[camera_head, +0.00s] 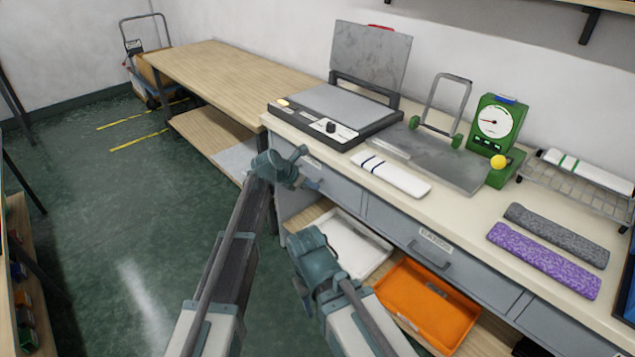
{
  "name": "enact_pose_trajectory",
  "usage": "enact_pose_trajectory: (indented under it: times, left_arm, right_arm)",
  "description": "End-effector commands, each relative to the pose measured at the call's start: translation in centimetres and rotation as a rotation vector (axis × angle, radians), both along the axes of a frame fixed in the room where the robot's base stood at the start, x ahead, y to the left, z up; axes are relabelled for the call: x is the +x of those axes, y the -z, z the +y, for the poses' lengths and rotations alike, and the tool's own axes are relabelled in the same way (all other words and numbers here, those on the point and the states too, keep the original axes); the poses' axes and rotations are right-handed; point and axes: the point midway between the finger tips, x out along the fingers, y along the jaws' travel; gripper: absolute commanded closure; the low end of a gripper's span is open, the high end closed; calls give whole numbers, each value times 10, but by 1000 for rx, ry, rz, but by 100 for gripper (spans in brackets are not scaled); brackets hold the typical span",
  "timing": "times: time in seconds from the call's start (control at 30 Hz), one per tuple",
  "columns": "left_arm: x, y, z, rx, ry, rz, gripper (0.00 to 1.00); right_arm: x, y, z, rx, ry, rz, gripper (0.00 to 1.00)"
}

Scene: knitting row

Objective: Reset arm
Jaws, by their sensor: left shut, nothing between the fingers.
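My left gripper (296,166) is in the middle of the view, beside the front of the grey drawers. It is shut and empty, and it appears apart from the drawer front. My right gripper (306,282) is lower and to the right, in front of the open shelf. Its fingers are mostly hidden behind its own arm, so its opening does not show.
The counter (475,218) holds a press (335,112), a white folded cloth (390,175), a green dial gauge (497,125), a wire rack (575,190), and grey and purple rolls. Below are a white tray (345,243) and an orange tray (428,305).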

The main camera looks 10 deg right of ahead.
Motion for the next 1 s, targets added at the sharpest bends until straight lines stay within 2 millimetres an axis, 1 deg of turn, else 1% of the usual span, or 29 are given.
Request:
enact_pose_trajectory:
  times: [0.3, 0.37, 0.43, 0.47, 0.57, 0.6, 0.77, 0.8, 0.87, 0.9, 1.0]
  left_arm:
    - [-2, -1, 3, 4, 4, -2, 100]
    - [-7, 1, 7, 25, 26, -15, 100]
    - [-19, 5, 18, 81, 84, -49, 100]
    - [-27, 7, 25, 116, 121, -70, 100]
    - [-60, 17, 54, 269, 301, -155, 100]
    - [-75, 22, 67, 338, 386, -190, 100]
    - [-134, 38, 119, 588, 759, -308, 100]
    - [-149, 41, 131, 642, 856, -332, 100]
    - [-172, 46, 150, 718, 1006, -362, 100]
    - [-187, 49, 162, 761, 1107, -379, 100]
    - [-220, 54, 188, 842, 1334, -411, 100]
  right_arm:
    - [0, -1, 0, 0, 0, 0, 50]
    - [0, -1, 0, 0, 0, 0, 50]
    - [0, -1, 0, 0, 0, 0, 50]
    - [0, -1, 0, 0, 0, 0, 50]
    - [0, -1, 0, 0, 0, 0, 50]
    - [0, -1, 0, 0, 0, 0, 50]
    - [0, -1, 0, 0, 0, 0, 50]
    - [0, -1, 0, 0, 0, 0, 50]
    - [0, -1, 0, 0, 0, 0, 50]
    - [0, -1, 0, 0, 0, 0, 50]
    - [0, -1, 0, 0, 0, 0, 50]
